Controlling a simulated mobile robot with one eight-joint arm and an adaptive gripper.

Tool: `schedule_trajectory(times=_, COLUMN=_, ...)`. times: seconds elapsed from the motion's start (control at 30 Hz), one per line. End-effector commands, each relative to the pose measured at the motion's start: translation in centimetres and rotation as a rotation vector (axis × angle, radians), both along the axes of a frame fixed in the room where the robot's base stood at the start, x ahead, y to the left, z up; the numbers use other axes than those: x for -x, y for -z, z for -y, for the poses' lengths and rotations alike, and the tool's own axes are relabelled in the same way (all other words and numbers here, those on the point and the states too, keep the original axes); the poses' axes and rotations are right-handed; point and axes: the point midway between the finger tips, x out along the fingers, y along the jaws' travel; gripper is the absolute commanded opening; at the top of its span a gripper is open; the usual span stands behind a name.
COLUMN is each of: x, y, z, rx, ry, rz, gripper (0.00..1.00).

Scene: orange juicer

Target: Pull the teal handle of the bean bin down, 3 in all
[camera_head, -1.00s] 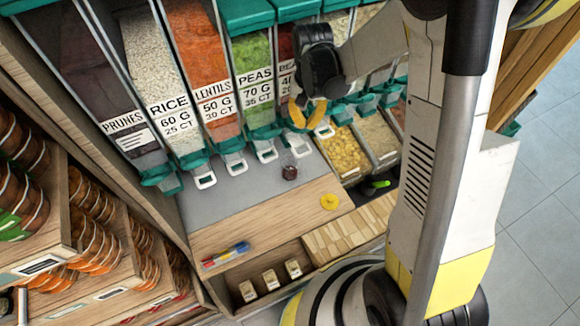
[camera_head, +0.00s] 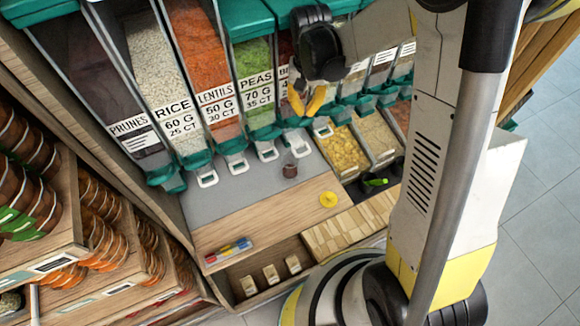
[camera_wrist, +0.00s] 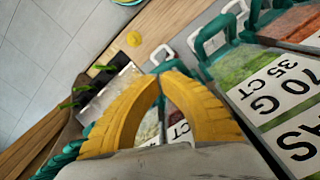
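The bean bin (camera_head: 284,46) is the dark red-brown bin right of the peas, largely hidden behind my arm in the head view. Its label is partly covered. My gripper (camera_head: 305,114) is in front of the bin's lower end, close to the teal spout parts there. In the wrist view, my gripper (camera_wrist: 162,76) has its two yellow fingers curved together, tips almost meeting. A teal handle (camera_wrist: 163,67) shows just beyond the tips; contact is not clear. Nothing is visibly held between the fingers.
Peas (camera_head: 254,65), lentils (camera_head: 207,70), rice (camera_head: 157,60) and prunes bins stand to the left. Open trays lie to the right, and several jars on shelves at lower left.

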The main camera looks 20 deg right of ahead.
Motion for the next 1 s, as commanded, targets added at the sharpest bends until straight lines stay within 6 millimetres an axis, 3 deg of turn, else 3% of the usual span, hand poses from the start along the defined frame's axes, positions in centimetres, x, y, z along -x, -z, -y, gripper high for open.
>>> schedule_trajectory(times=0.7, x=0.0, y=2.7, z=0.0, rx=0.000, ry=0.000, rz=0.000, gripper=0.00)
schedule_trajectory(times=1.0, x=0.0, y=2.6, z=0.0, rx=0.000, ry=0.000, rz=0.000, gripper=0.00)
